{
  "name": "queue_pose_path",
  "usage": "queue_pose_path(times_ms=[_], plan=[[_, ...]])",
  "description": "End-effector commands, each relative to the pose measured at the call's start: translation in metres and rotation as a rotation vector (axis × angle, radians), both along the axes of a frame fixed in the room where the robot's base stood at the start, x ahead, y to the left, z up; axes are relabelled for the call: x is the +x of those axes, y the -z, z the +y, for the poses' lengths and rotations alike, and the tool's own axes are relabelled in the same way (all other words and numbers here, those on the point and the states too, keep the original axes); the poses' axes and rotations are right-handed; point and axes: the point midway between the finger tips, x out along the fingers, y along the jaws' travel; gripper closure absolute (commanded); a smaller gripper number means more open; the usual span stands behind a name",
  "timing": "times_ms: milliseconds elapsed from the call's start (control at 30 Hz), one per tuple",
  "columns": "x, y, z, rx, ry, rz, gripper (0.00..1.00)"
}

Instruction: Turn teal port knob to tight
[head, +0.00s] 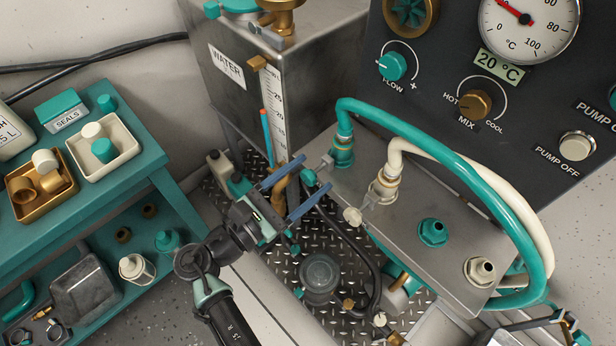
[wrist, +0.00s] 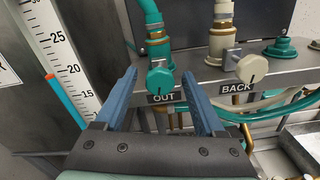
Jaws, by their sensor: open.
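The teal port knob (wrist: 160,80) is on the front of the metal block above the OUT label, below a teal hose fitting. Its round face points toward the wrist camera and bears a small mark. In the head view the teal knob (head: 308,177) is small and sits between the blue fingertips. My gripper (head: 316,170) is open, with one finger on each side of the knob. In the wrist view my gripper (wrist: 160,74) shows gaps between both fingers and the knob. Whether the fingertips reach past the knob's face is hard to tell.
A cream knob (wrist: 252,68) labelled BACK is to the right of the teal one. A teal hose (head: 440,160) and a cream hose (head: 490,205) arch over the metal block (head: 400,225). The water tank (head: 280,75) with its scale stands close to the left.

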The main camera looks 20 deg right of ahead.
Motion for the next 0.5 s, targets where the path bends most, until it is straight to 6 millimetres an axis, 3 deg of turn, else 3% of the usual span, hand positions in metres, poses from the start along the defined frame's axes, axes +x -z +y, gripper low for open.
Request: queue_pose_path(times_ms=[367,500], plan=[[0.0022,-0.0007,-0.0061,0.000,0.000,-0.001,0.29],[0.0021,-0.0006,-0.0059,0.000,0.000,-0.001,0.54]])
